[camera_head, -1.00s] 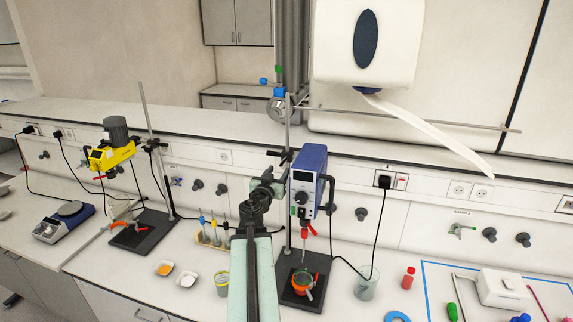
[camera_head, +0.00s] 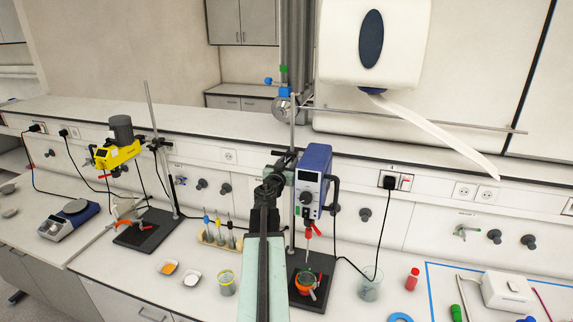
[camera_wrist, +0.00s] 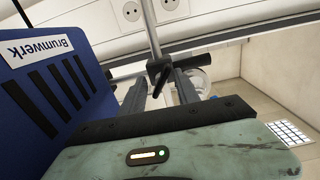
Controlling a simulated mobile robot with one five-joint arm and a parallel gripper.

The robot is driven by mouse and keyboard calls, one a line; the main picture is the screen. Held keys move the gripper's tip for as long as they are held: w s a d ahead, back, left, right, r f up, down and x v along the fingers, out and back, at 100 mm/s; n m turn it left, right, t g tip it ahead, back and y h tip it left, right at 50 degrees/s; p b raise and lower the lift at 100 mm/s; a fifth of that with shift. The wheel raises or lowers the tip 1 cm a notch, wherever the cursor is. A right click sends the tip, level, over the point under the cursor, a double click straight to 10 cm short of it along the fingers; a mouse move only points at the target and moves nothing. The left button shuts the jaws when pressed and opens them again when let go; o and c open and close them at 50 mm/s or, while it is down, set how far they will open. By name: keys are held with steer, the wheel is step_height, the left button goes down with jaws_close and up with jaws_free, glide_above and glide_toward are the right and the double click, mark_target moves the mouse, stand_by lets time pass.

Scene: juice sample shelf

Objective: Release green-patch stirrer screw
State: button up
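The blue overhead stirrer (camera_head: 314,165) hangs on an upright metal stand rod (camera_head: 292,130) at the middle of the bench. A small green patch (camera_head: 298,211) shows low on its front. In the wrist view its blue housing (camera_wrist: 45,75) fills the left side. A black clamp screw with a cross handle (camera_wrist: 160,74) sits at the rod (camera_wrist: 151,25). My gripper (camera_wrist: 160,92) has its two dark fingers apart, one on each side of the screw's handle. Contact cannot be told. In the head view my arm mostly hides the gripper and clamp.
An orange-ringed vessel (camera_head: 306,282) stands on the black base under the stirrer. A glass beaker (camera_head: 369,284) and red bottle (camera_head: 412,279) stand to its right. A yellow stirrer (camera_head: 117,152) is on another stand at left. A horizontal rod (camera_head: 420,114) extends right.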

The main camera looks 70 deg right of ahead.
jaws_close()
steer(key=shift+a, duration=0.1)
steer(key=shift+w, duration=0.1)
steer(key=shift+n, duration=0.4)
steer(key=n, duration=0.6)
steer(key=shift+n, duration=0.4)
